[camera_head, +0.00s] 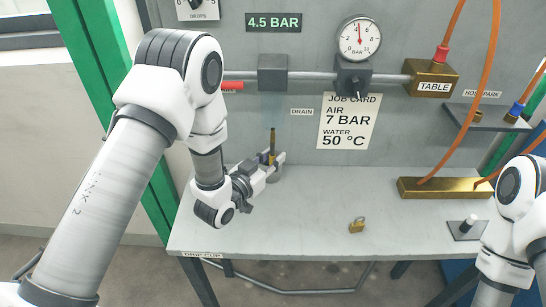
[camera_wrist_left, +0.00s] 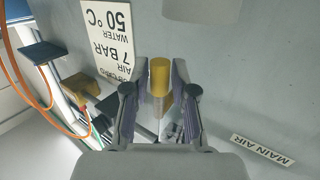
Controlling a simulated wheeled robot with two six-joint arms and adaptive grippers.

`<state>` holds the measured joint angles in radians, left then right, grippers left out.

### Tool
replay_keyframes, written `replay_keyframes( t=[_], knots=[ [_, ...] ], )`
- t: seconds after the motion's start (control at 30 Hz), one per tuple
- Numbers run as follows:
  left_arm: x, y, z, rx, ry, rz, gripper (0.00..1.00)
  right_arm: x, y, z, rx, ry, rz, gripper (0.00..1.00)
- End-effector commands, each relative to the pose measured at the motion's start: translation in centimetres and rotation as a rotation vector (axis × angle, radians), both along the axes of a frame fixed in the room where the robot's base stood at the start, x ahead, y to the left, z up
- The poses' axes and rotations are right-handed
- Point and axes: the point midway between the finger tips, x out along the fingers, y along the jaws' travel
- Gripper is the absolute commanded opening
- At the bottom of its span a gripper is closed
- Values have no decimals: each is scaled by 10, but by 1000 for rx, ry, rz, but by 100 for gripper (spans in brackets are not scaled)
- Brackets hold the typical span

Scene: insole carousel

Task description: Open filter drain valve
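The drain valve appears to be the slim upright brass piece (camera_head: 272,143), left of the DRAIN label (camera_head: 302,112) and below a grey block on the pipe. In the left wrist view a brass cylinder (camera_wrist_left: 160,76) stands between my fingers. My left gripper (camera_head: 274,163) is at the brass piece's lower part, pointing right. In the wrist view my left gripper (camera_wrist_left: 160,100) is open around the brass, with gaps seeming to show on both sides. The brass piece's lower end is hidden by the fingers. Only my right arm's links show at the right edge; its gripper is out of view.
A gauge (camera_head: 359,38) and pipe (camera_head: 315,76) are above. Orange hoses (camera_head: 487,75) hang at right. A green post (camera_head: 95,60) stands at left.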

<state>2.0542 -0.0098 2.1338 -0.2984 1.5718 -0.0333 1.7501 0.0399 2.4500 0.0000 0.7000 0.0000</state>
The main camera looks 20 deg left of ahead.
Motion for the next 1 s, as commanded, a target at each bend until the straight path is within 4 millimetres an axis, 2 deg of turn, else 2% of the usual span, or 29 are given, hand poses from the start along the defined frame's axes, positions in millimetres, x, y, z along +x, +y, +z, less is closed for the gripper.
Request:
replay_keyframes(
  t=[0.3, 0.4, 0.57, 0.8, 1.0],
  knots=[
    [-1, 0, 0, -1, 0, 0, 43, 0, 0, 0, 0, 0, 0, 40],
    [-7, 3, 0, -2, 2, 0, 43, 0, 0, 0, 0, 0, 0, 40],
    [-37, 13, 2, -4, 6, 3, 43, 0, 0, 0, 0, 0, 0, 40],
    [-94, 32, 6, -5, 6, 5, 43, 0, 0, 0, 0, 0, 0, 40],
    [-114, 37, 9, -2, 2, 1, 43, 0, 0, 0, 0, 0, 0, 40]
  ],
)
